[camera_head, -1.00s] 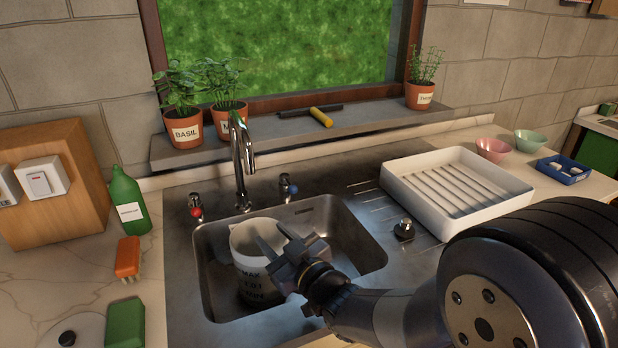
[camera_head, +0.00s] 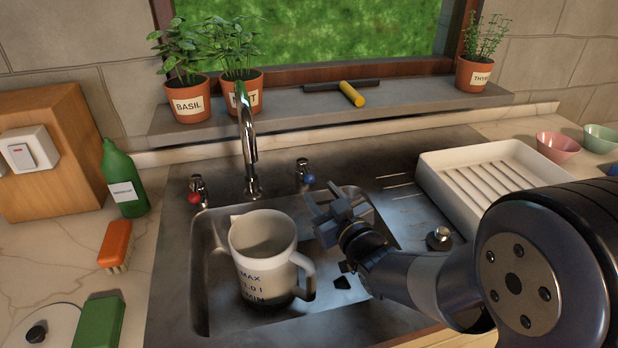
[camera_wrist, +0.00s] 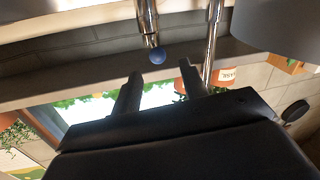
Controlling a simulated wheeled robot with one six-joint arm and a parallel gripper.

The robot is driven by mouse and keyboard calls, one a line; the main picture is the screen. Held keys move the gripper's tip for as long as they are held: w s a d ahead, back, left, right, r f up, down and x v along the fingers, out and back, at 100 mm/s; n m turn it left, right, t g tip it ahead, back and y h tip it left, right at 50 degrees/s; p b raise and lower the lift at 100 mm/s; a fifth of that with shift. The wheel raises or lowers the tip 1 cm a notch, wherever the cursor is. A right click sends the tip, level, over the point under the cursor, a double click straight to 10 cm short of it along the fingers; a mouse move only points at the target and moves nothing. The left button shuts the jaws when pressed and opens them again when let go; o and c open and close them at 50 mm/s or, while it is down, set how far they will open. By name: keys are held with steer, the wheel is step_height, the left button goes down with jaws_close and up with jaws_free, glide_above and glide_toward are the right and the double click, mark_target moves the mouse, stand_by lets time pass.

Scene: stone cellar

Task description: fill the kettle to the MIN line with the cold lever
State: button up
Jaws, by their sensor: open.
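The white kettle jug (camera_head: 262,258) stands upright in the sink, its handle to the right, with MAX and MIN marks on its front. Its inside shows no clear water level. The tap spout (camera_head: 249,150) arches behind and above it. The blue-marked cold lever (camera_head: 304,174) is behind the sink, right of the spout; the red-marked lever (camera_head: 197,190) is to the left. My gripper (camera_head: 338,208) is open and empty, in front of and below the cold lever, right of the jug. In the wrist view, the blue cap (camera_wrist: 157,56) appears just beyond and between the fingertips (camera_wrist: 160,82), apparently apart from them.
A white drying rack (camera_head: 495,180) and a sink plug (camera_head: 439,237) are to the right. Potted herbs and a yellow-handled tool (camera_head: 351,94) line the sill.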

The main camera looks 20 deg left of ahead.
mark_target(313, 182)
steer(key=p+x, duration=0.1)
steer(key=x, duration=0.6)
steer(key=shift+w+d+f, duration=0.1)
steer(key=shift+w+d, duration=0.05)
steer(key=shift+c, duration=0.2)
jaws_close()
